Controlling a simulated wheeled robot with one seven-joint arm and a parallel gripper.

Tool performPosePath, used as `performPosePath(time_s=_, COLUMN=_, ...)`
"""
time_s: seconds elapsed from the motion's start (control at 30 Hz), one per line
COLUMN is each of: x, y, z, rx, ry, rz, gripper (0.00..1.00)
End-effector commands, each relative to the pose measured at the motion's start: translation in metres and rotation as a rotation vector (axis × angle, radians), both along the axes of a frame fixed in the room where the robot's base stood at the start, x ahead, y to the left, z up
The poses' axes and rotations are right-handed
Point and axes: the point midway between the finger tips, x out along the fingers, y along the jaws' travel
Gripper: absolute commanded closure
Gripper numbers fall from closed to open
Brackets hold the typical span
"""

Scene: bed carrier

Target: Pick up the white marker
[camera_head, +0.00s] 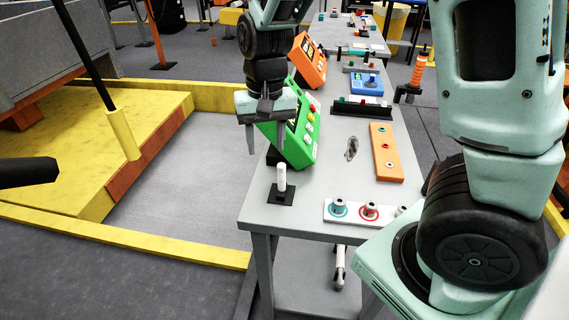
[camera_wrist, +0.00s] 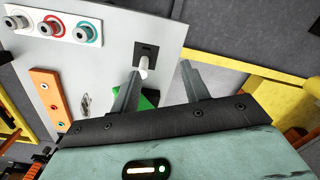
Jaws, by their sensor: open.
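The white marker (camera_head: 282,178) stands upright in a small black square base (camera_head: 280,195) near the front left corner of the grey table (camera_head: 300,215). My gripper (camera_head: 264,146) is open and empty, pointing down, above and a little left of the marker in the head view. In the wrist view the marker (camera_wrist: 144,66) shows just beyond the left finger of my gripper (camera_wrist: 160,78), outside the gap between the fingers. I see no contact, and the distance in depth is hard to judge.
A green box with buttons (camera_head: 301,140) stands close behind my gripper. A white strip with ringed knobs (camera_head: 355,211) and an orange strip (camera_head: 385,150) lie to the right. A yellow-edged platform (camera_head: 150,237) lies left of the table.

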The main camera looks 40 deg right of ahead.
Motion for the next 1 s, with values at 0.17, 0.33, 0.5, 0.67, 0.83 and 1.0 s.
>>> performPosePath(time_s=0.17, x=0.024, y=-0.044, z=0.011, rx=-0.046, ry=-0.005, rz=-0.162, gripper=0.54)
performPosePath(time_s=0.33, x=0.028, y=-0.053, z=-0.005, rx=-0.057, ry=-0.002, rz=-0.196, gripper=0.54)
performPosePath(time_s=0.5, x=0.027, y=-0.053, z=-0.039, rx=-0.057, ry=-0.001, rz=-0.195, gripper=0.54)
performPosePath(time_s=0.67, x=0.027, y=-0.053, z=-0.073, rx=-0.056, ry=-0.001, rz=-0.193, gripper=0.54)
performPosePath(time_s=0.83, x=0.027, y=-0.053, z=-0.100, rx=-0.056, ry=-0.004, rz=-0.193, gripper=0.54)
performPosePath(time_s=1.0, x=0.028, y=-0.053, z=-0.112, rx=-0.055, ry=-0.007, rz=-0.191, gripper=0.54)
